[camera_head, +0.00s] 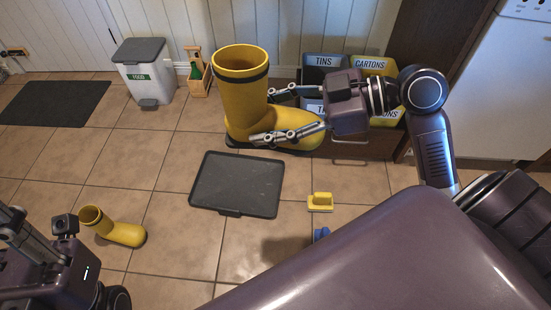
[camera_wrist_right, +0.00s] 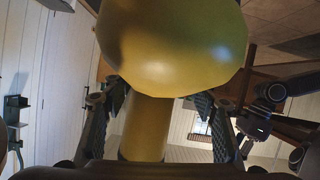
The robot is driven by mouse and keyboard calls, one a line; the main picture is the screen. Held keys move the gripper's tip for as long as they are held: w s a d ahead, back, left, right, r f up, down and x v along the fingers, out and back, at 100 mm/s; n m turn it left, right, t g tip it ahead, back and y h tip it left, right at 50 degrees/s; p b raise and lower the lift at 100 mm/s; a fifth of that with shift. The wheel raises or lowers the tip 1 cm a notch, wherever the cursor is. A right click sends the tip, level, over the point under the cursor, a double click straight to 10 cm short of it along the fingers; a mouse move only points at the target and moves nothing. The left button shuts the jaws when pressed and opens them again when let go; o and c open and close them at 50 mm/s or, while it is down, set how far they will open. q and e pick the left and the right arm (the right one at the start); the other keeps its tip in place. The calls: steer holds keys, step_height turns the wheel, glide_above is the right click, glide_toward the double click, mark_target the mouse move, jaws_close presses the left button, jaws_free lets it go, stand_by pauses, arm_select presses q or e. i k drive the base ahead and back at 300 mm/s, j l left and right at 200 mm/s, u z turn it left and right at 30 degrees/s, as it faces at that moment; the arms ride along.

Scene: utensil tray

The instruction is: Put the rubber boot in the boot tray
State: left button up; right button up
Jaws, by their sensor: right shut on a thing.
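A yellow rubber boot (camera_head: 240,85) with a dark band below its rim is upright in my right gripper (camera_head: 262,115), toe to the right. The fingers are shut on it from both sides. It looks raised above the floor, behind the boot tray in the picture. In the right wrist view the boot (camera_wrist_right: 175,50) fills the upper middle between the fingers. The dark boot tray (camera_head: 237,184) lies empty on the tiles. Another yellow boot (camera_head: 122,233) stands on the floor at left, beside my left gripper (camera_head: 15,232), whose fingertips are cut off or unclear.
A yellow-handled brush (camera_head: 320,202) and a small blue item (camera_head: 321,234) lie right of the tray. A food bin (camera_head: 146,75), a wooden bottle carrier (camera_head: 197,75) and labelled sorting bins (camera_head: 325,62) stand along the wall. A dark mat (camera_head: 55,102) lies at far left. Floor around the tray is mostly clear.

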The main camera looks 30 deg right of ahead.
mark_target(215, 180)
steer(key=j+z, duration=0.15)
steer(key=z, duration=0.3)
steer(key=i+j+z, duration=0.1)
steer(key=z, duration=0.35)
steer(key=j+z, duration=0.25)
steer(key=z, duration=0.2)
steer(key=j, duration=3.25)
